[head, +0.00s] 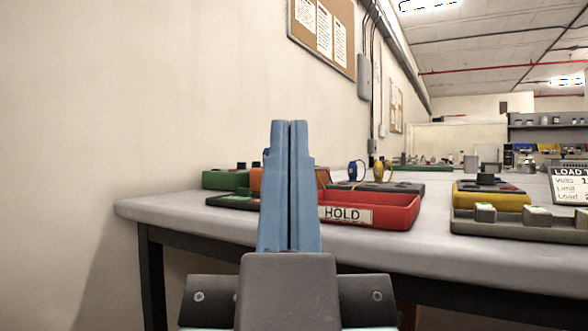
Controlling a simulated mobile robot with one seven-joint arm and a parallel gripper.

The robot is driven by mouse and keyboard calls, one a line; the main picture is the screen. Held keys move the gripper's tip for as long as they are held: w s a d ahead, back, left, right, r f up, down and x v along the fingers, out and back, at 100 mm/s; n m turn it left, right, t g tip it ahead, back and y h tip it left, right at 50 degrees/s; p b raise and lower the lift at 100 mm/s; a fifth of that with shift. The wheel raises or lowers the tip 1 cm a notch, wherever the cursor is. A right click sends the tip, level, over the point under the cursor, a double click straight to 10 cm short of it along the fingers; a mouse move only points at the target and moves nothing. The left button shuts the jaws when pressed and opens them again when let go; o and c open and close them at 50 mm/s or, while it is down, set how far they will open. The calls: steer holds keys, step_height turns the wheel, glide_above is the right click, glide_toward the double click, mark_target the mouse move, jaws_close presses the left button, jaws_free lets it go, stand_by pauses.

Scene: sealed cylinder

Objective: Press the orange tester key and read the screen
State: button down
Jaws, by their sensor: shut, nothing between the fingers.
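My gripper (289,124) points upward in the middle of the head view, its two blue fingers shut together with nothing between them. An orange body (256,181) shows beside and behind the fingers on the table. Most of it is hidden by them, and I cannot tell whether it is the tester. No orange key and no readable screen can be made out. The fingers stand in front of the table's near edge in the picture.
A red tray (397,212) marked HOLD is right of the fingers on the grey table (160,208). A green box (222,180) is left. A yellow device (490,200), a grey block strip (510,226) and a cut-off "LOAD T" sign (570,186) are at right.

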step_height(320, 180, up, 16)
steer(key=p, duration=1.4)
steer(key=shift+p, duration=0.4)
steer(key=shift+w, duration=0.15)
